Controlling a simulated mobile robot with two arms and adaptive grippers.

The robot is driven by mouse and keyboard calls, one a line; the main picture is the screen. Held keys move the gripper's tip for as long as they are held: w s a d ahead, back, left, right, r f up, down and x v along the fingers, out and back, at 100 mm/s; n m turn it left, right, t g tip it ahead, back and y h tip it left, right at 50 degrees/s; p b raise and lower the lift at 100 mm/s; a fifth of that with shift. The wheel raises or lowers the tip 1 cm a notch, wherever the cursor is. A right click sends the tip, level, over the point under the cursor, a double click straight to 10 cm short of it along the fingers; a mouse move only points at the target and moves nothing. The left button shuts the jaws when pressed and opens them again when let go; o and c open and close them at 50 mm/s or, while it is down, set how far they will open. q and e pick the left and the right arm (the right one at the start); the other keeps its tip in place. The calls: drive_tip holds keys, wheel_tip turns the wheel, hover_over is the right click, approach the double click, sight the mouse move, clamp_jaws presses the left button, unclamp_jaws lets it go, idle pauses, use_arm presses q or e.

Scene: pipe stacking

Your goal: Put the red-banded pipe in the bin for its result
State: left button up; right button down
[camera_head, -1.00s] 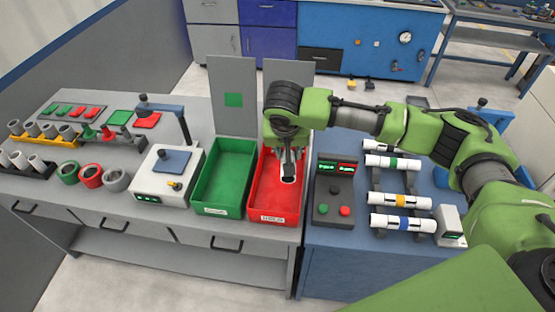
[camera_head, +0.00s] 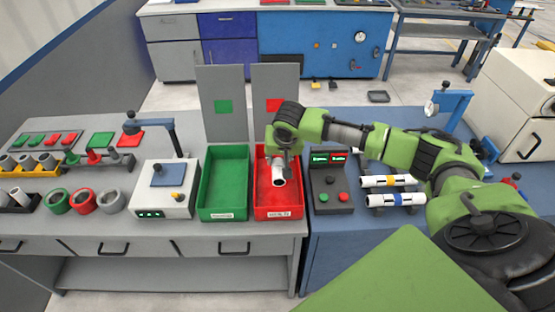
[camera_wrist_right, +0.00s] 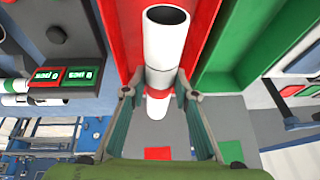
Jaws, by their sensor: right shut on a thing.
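The red-banded pipe (camera_wrist_right: 165,45) is white with a red band around its middle, and both fingers of my right gripper (camera_wrist_right: 158,98) are shut on it in the wrist view. In the head view the right gripper (camera_head: 281,162) holds the pipe (camera_head: 279,176) tilted at the red bin (camera_head: 279,213). The pipe is between the bin's side walls as seen from above; I cannot tell whether it touches the floor. The band is hidden by the gripper in the head view. The green bin (camera_head: 222,213) stands left of the red one. My left gripper is out of view.
A button box (camera_head: 331,190) is close on the right, with white banded pipes (camera_head: 395,199) beyond. A white device (camera_head: 166,190) stands on the left.

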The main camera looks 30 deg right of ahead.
wheel_tip(320, 180, down, 3)
drive_tip(key=shift+r+b, duration=0.2)
drive_tip(key=shift+b, duration=0.9)
drive_tip(key=shift+a+f+b, duration=0.1)
drive_tip(key=shift+f+b, duration=0.45)
drive_tip(key=shift+f, duration=1.6)
drive_tip(key=shift+f+p, duration=0.1)
drive_tip(key=shift+p, duration=0.3)
drive_tip(key=c, duration=1.6)
unclamp_jaws()
drive_tip(key=shift+o, duration=0.2)
drive_tip(key=v, duration=1.2)
